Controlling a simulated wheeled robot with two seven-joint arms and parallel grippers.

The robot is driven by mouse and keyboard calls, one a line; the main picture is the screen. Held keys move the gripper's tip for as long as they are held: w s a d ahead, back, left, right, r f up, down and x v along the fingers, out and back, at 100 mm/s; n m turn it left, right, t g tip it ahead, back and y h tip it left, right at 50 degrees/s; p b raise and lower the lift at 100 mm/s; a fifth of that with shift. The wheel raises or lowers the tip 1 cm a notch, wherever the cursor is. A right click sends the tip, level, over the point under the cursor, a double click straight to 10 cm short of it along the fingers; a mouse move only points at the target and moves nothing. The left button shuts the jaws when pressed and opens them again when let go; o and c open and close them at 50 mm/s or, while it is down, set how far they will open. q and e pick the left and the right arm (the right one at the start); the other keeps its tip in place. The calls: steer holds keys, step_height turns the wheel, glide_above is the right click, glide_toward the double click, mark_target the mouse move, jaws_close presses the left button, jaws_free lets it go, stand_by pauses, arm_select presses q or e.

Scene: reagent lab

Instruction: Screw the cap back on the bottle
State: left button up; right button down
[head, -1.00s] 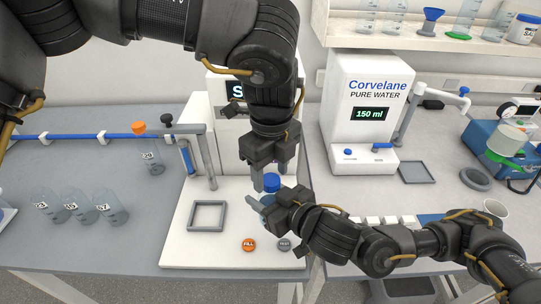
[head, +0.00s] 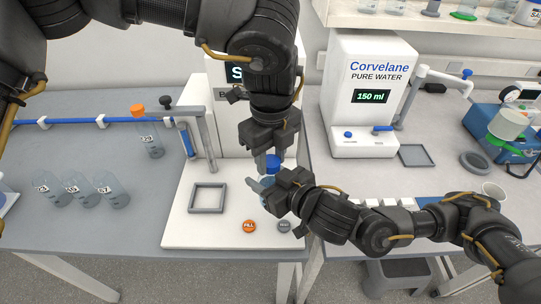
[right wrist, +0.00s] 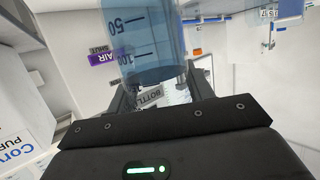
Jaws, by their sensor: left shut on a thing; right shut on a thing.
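The blue cap (head: 273,162) shows in the head view between the fingers of my left gripper (head: 271,168), which points down and is shut on it. My right gripper (head: 262,188) reaches in from the right just below and is shut on the bottle. In the right wrist view the clear bluish bottle (right wrist: 150,42) with 50 and 100 marks stands between the fingers of my right gripper (right wrist: 155,88). The cap is right above the bottle. The fingers hide the bottle's neck, so I cannot tell whether cap and thread are engaged.
Below the grippers is a white machine base with a square grey frame (head: 207,197), an orange FILL button (head: 249,226) and a grey button (head: 284,227). Several beakers (head: 113,190) stand at left. The Corvelane water dispenser (head: 372,100) stands at right.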

arm_select(q)
steer(key=m, duration=0.5)
steer(key=shift+m, duration=0.3)
steer(key=o, duration=1.1)
steer(key=shift+r, duration=2.25)
steer(key=shift+c, duration=0.5)
